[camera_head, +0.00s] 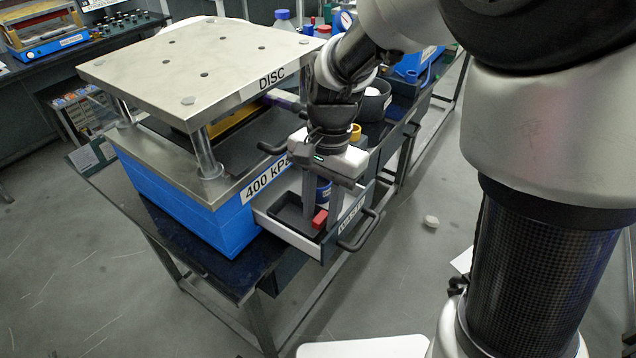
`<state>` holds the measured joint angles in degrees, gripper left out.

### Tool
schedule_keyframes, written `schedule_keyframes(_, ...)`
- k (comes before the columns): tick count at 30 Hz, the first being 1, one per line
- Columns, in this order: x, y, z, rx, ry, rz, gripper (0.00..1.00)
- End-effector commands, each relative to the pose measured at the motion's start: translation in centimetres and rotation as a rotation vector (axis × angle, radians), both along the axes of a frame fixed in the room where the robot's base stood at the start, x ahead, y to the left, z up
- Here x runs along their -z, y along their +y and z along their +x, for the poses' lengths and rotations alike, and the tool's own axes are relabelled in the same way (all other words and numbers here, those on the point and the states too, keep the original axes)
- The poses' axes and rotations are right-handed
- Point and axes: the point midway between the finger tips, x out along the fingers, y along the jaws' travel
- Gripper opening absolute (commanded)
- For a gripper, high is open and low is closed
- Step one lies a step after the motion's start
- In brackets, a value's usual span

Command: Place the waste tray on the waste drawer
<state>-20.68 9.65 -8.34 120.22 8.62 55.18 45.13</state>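The waste drawer (263,218) is pulled out from under the blue 400 kPa press, with light inner walls and a dark front with a black handle. A shallow black tray (288,213), apparently the waste tray, lies inside it. A small red block (320,219) shows at the tray's right end. My gripper (321,220) points down over the drawer with its two fingers apart. The red block appears between the fingertips; I cannot tell whether they touch it. The fingers and gripper body hide part of the tray and of the drawer label.
The press's steel DISC plate (225,75) stands on posts close to my gripper's left. A dark bin (374,100) and bottles crowd the bench behind. Open floor lies in front.

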Motion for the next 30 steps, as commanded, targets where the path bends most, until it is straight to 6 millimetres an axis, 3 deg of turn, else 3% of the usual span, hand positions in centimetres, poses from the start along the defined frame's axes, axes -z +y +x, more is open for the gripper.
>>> schedule_keyframes(10, -1.2, 0.0, 0.1, 0.0, -0.002, 0.001, 0.32)
schedule_keyframes(21, -8.7, -0.6, 0.9, 0.001, -0.005, 0.001, 0.32)
schedule_keyframes(30, -12.2, -1.0, 1.1, -0.004, -0.007, 0.002, 0.32)
